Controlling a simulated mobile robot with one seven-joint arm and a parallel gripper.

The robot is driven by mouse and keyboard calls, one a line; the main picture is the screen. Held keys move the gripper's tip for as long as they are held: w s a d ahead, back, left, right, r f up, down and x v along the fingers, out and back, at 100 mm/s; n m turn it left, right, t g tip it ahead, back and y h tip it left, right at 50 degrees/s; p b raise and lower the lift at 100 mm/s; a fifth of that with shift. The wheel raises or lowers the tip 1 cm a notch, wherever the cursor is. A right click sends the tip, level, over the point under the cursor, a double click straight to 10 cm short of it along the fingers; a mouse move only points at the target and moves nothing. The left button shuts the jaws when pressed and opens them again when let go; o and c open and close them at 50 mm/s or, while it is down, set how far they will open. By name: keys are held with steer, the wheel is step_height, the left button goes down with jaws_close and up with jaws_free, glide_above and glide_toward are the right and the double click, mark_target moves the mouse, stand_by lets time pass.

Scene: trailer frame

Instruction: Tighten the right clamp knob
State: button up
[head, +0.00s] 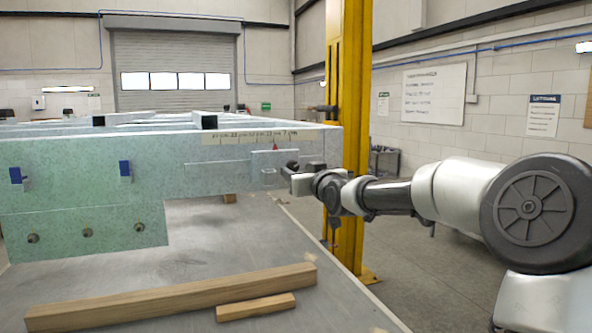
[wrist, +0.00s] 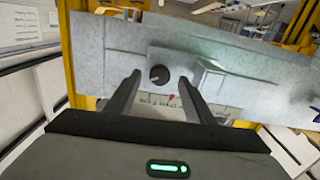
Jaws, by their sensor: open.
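A round dark knob (wrist: 159,75) with a pale mark on its face sits on the grey-green frame plate (wrist: 95,55) in the wrist view. My gripper (wrist: 158,88) is open, with one finger to each side of the knob in the picture. I see no finger touching the knob, and how deep it lies between the fingertips is hard to tell. In the head view my gripper (head: 288,172) is at the right end of the trailer frame (head: 90,165), close to its side face. The knob cannot be made out clearly there.
A box-shaped block (wrist: 212,78) stands out beside the knob. Blue clips (head: 125,168) sit on the frame's side. Wooden beams (head: 170,298) lie on the grey table (head: 230,240) below. A yellow post (head: 350,120) stands behind my gripper. Floor to the right of the table is open.

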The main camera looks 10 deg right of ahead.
mark_target(292, 166)
steer(key=shift+w+a, duration=0.25)
steer(key=shift+w, duration=1)
steer(key=c, duration=1)
steer(key=shift+c, duration=0.2)
